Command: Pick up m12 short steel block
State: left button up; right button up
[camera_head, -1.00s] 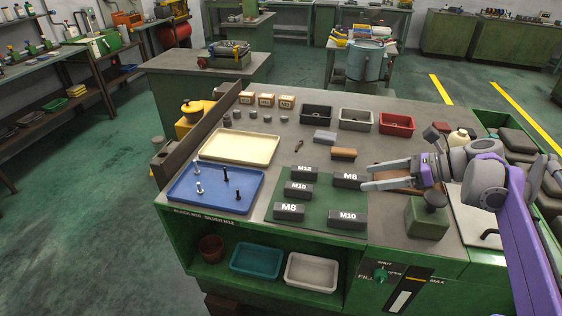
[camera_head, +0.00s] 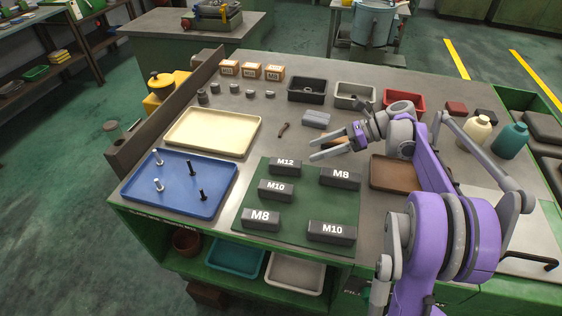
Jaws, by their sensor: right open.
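The M12 block (camera_head: 285,167) is a dark grey block with a white label, at the far left of the green mat (camera_head: 305,205) on the bench. My right gripper (camera_head: 311,148) is open, with nothing between its two grey fingers. Its fingertips point left and show just right of and beyond the M12 block, apart from it in the picture; their height above the bench is hard to tell. Other labelled blocks on the mat are an M10 block (camera_head: 275,191), an M8 block (camera_head: 340,177), a nearer M8 block (camera_head: 261,220) and a nearer M10 block (camera_head: 332,232). My left gripper is not in view.
A blue tray (camera_head: 172,198) with several bolts and a cream tray (camera_head: 212,132) lie left of the mat. A grey block (camera_head: 316,119) and a brown tray (camera_head: 393,173) lie near my right gripper. Small bins, including a black one (camera_head: 306,91), stand behind.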

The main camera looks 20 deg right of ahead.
aim_at(289, 161)
jog(key=x, duration=1)
jog(key=shift+s+a+f, duration=0.1)
jog(key=shift+s+a, duration=0.1)
jog(key=shift+a, duration=0.1)
jog(key=shift+s, duration=0.1)
grip_shut()
dwell(0.9)
